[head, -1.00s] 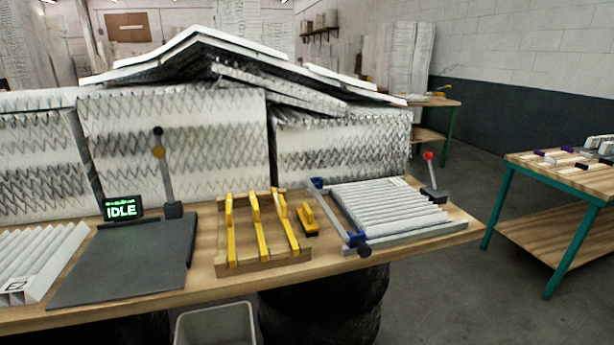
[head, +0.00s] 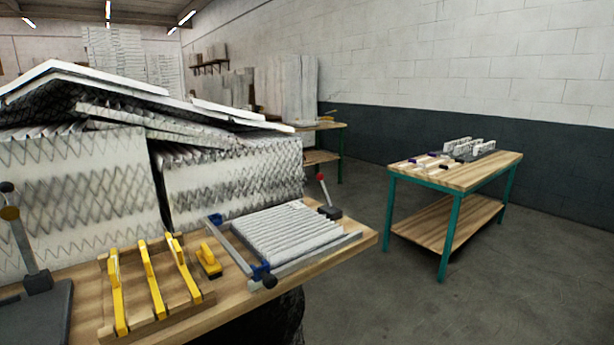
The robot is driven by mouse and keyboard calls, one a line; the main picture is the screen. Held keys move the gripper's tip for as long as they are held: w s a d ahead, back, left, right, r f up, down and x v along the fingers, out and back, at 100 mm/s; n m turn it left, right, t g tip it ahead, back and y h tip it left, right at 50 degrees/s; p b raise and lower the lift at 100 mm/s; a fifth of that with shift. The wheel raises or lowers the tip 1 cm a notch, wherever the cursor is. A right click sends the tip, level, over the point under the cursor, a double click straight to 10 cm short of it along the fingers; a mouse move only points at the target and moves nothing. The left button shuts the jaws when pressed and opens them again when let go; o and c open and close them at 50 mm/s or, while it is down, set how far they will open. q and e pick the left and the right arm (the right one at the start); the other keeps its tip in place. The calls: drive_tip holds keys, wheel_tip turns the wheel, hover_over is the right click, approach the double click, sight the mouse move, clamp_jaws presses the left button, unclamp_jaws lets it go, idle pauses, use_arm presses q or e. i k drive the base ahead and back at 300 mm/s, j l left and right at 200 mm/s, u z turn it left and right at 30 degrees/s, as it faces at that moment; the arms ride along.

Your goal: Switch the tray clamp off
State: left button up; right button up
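The tray clamp is at the right end of the workbench (head: 230,318). A grey tray (head: 318,249) holds a white pleated filter (head: 285,232). A blue-ended clamp bar (head: 240,248) lies along the tray's left side. A lever with a red knob (head: 321,178) stands on a dark base (head: 330,212) at the tray's far right corner, tilted slightly left. A second lever with a dark knob and a yellow-brown collar (head: 22,240) stands at the left edge by a dark plate (head: 38,318). Neither gripper shows in the head view.
A wooden rack (head: 150,310) with yellow tools and a loose yellow tool (head: 209,260) are left of the tray. Large filter stacks (head: 80,190) stand behind the bench. Open floor (head: 370,290) separates it from a green-legged table (head: 455,175) carrying small parts.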

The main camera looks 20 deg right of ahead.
sight(320, 177)
drive_tip(key=i+l+u, duration=0.35)
drive_tip(key=i+l, duration=0.7)
